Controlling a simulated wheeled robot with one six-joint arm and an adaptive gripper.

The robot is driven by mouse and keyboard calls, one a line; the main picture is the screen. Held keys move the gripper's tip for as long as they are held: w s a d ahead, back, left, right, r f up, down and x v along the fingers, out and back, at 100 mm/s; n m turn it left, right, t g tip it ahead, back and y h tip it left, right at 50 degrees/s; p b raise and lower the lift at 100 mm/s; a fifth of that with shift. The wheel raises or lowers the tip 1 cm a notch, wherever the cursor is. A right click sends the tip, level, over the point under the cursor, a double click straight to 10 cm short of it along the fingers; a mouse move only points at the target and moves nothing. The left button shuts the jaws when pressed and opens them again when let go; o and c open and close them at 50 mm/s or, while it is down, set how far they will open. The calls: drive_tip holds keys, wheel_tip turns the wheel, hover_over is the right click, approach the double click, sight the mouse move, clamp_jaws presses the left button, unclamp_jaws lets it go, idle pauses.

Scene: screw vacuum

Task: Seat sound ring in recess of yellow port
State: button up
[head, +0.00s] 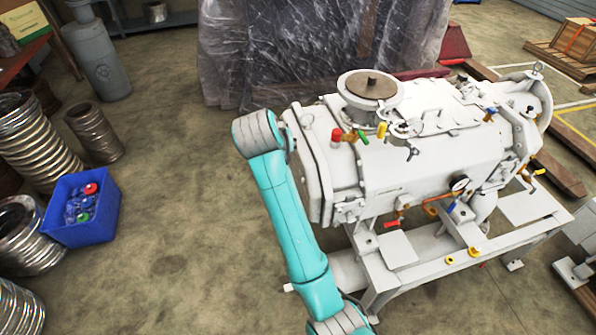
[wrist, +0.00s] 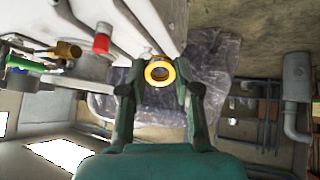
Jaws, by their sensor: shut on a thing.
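My gripper (wrist: 160,84) shows in the wrist view with its fingers on either side of a yellow ring (wrist: 150,73). It is shut on the ring, which has a dark inner edge and an open middle. The ring's far side is hidden. In the head view my gripper and the ring are hidden behind my arm. A yellow fitting (head: 381,130) stands on the near side of the white pump (head: 420,155); I cannot tell whether it is the yellow port, and no recess can be made out. Two small yellow pieces (head: 474,251) lie on the pump's frame.
Red (head: 336,134) and green (head: 363,138) fittings stick out beside the yellow one. A plastic-wrapped load (head: 310,45) stands behind the pump. A blue bin (head: 82,232) and metal bellows (head: 93,130) are at the left. The floor between bin and pump is clear.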

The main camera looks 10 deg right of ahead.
drive_tip(key=a+r+m+t, duration=0.1)
drive_tip(key=a+r, duration=0.1)
drive_tip(key=r, duration=0.5)
drive_tip(key=a+r+m+t, duration=0.1)
drive_tip(key=a+r+t, duration=0.15)
drive_tip(key=r, duration=0.45)
drive_tip(key=s+a+r+m+t+h, duration=0.1)
drive_tip(key=s+r, duration=0.3)
drive_tip(key=r, duration=0.5)
drive_tip(key=s+a+r+m+t+h, duration=0.1)
drive_tip(key=s+r+m, duration=0.3)
drive_tip(key=r, duration=0.6)
drive_tip(key=s+a+r+m+t, duration=0.2)
drive_tip(key=s+r, duration=0.4)
drive_tip(key=r, duration=0.4)
drive_tip(key=shift+s+r+h, duration=0.25)
drive_tip(key=shift+h, duration=0.15)
drive_tip(key=shift+a, duration=0.1)
